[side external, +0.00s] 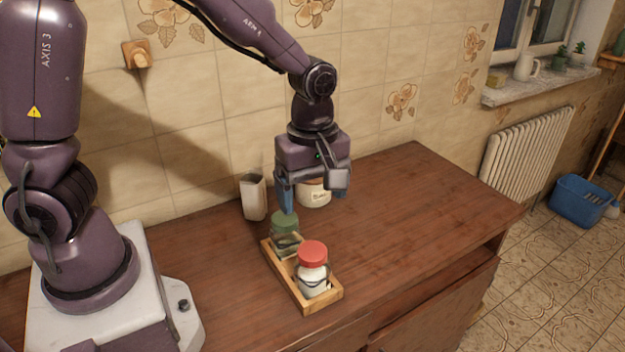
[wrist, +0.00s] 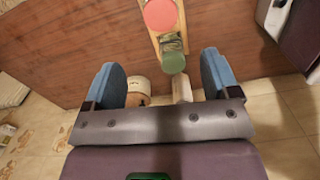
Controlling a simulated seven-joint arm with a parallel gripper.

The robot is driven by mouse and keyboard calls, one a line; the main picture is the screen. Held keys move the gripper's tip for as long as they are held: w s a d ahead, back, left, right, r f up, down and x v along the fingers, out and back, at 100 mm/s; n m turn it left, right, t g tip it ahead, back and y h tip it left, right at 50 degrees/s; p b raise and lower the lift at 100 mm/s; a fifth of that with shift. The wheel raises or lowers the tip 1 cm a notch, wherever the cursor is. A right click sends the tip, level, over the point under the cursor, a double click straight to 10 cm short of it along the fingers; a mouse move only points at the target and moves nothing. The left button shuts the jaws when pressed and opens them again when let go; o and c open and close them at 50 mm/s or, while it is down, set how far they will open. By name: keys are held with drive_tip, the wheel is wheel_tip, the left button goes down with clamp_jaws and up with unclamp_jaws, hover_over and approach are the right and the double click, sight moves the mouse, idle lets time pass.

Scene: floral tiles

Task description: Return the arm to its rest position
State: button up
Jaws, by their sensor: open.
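My gripper (side external: 312,200) is above the wooden counter, just behind and above a small wooden tray. In the wrist view its two blue fingers (wrist: 168,82) are wide apart with nothing held between them. My arm reaches out from the left of the side view, bent downward at the wrist.
The wooden tray (side external: 301,299) holds a red-lidded jar (side external: 312,270) and a green-lidded jar (side external: 285,230). Behind stand a pale container (side external: 254,197) and a labelled jar (side external: 315,194), near the tiled wall (side external: 215,135). The counter (side external: 420,205) is clear at the right.

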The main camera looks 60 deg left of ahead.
drive_tip(key=shift+r, duration=1)
